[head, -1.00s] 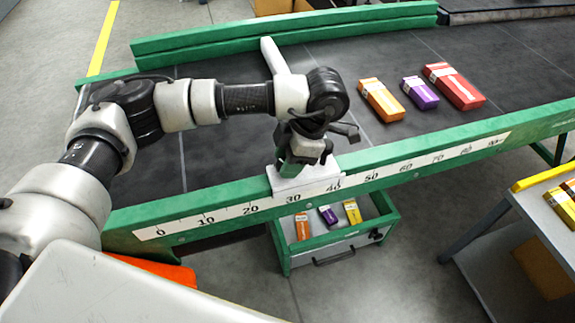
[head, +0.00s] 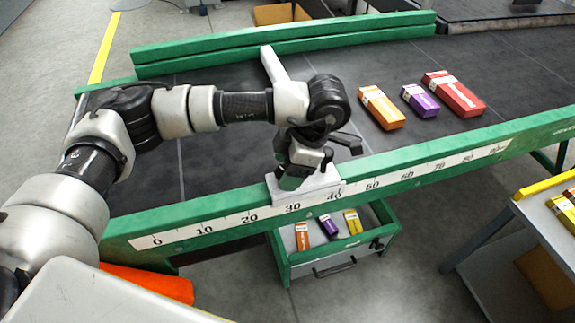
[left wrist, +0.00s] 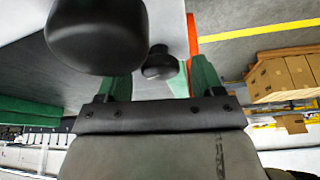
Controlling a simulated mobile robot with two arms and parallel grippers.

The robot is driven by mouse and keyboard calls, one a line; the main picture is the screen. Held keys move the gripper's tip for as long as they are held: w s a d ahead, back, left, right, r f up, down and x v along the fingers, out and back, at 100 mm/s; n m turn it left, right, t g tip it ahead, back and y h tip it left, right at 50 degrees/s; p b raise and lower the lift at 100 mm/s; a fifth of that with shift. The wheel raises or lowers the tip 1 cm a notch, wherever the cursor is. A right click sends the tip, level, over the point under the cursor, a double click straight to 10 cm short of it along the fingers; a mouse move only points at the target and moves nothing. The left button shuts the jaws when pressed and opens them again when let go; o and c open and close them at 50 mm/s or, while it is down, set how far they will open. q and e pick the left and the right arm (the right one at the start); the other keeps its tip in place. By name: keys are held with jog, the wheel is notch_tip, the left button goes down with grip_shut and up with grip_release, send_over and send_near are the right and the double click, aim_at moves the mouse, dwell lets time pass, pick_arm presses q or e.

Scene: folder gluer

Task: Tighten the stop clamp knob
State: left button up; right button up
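The stop clamp's white block (head: 318,188) sits on the green front rail at about the 30 to 40 marks of the scale. Its white stop bar (head: 274,66) reaches across the dark belt. My left gripper (head: 292,180) points down over the clamp and hides its top in the head view. In the left wrist view a small dark knob (left wrist: 160,66) shows between my two green fingers (left wrist: 160,82), which stand apart with gaps on both sides. A larger black rounded shape (left wrist: 95,38) is close to the camera; I cannot tell what it is. My right gripper is out of view.
Orange (head: 381,107), purple (head: 420,101) and red (head: 454,93) cartons lie on the belt, right of the stop bar. Below the rail, an open green-framed drawer (head: 335,262) holds small cartons. A grey table (head: 540,215) stands at the right.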

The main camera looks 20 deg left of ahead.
pick_arm(q)
jog(key=shift+r, duration=0.1)
jog(key=v, duration=1)
jog(key=shift+d+r, duration=0.2)
jog(key=shift+r, duration=0.05)
jog(key=shift+w, duration=0.1)
